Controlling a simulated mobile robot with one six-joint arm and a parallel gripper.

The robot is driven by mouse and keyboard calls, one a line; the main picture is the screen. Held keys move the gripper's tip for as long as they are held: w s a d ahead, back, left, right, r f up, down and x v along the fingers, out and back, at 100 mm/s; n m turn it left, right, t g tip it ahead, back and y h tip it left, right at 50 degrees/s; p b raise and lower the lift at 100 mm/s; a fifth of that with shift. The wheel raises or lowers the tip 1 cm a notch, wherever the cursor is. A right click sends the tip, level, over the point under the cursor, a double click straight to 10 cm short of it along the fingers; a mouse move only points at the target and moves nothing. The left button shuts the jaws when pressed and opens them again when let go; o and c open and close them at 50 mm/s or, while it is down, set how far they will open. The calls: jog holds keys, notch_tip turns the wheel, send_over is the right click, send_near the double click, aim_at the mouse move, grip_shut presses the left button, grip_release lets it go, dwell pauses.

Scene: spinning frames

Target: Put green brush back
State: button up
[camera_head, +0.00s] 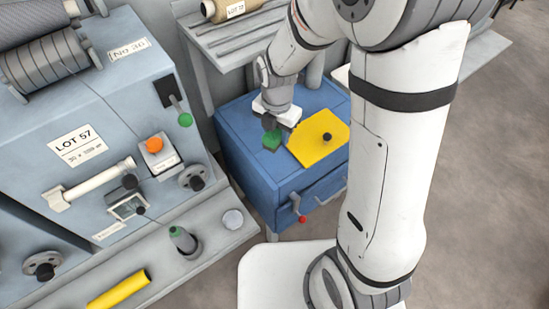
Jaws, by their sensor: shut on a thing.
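My gripper (272,126) points down over the left part of the top of a blue cabinet (250,166). It is shut on a small green thing (271,140), which I take to be the green brush. The brush is at or just above the cabinet top; I cannot tell whether it touches. Its upper part is hidden by the fingers. A yellow sheet (312,148) with a dark knob (327,137) on it lies just right of the brush.
A grey-blue machine (90,110) fills the left, with an orange button (155,145) and a green-tipped lever (185,119). Its front ledge holds a green-topped bobbin (183,240), a pale disc (233,219) and a yellow tube (119,289). A slatted shelf (240,42) stands behind the cabinet.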

aim_at(275, 159)
notch_tip(275, 159, down, 9)
jog(key=shift+s+a+r+b, duration=0.1)
jog(key=shift+a+r+b, duration=0.1)
jog(key=shift+b, duration=0.6)
jog(key=shift+f, duration=0.1)
jog(key=shift+f, duration=0.15)
jog(key=o, duration=1)
jog(key=shift+c, duration=0.2)
notch_tip(275, 159, up, 12)
jog(key=p, duration=0.2)
jog(key=shift+r+p, duration=0.25)
jog(key=shift+p, duration=0.05)
jog(key=s+d+r+m+t, duration=0.1)
jog(key=s+d+r+m, duration=0.4)
jog(key=m, duration=0.9)
jog(key=s+d+r+m, duration=0.5)
jog(key=s+d+m, duration=0.2)
jog(key=m, duration=0.8)
jog(key=shift+s+d+r+t, duration=0.2)
jog(key=shift+s+d+t, duration=0.05)
jog(key=shift+d+t, duration=0.2)
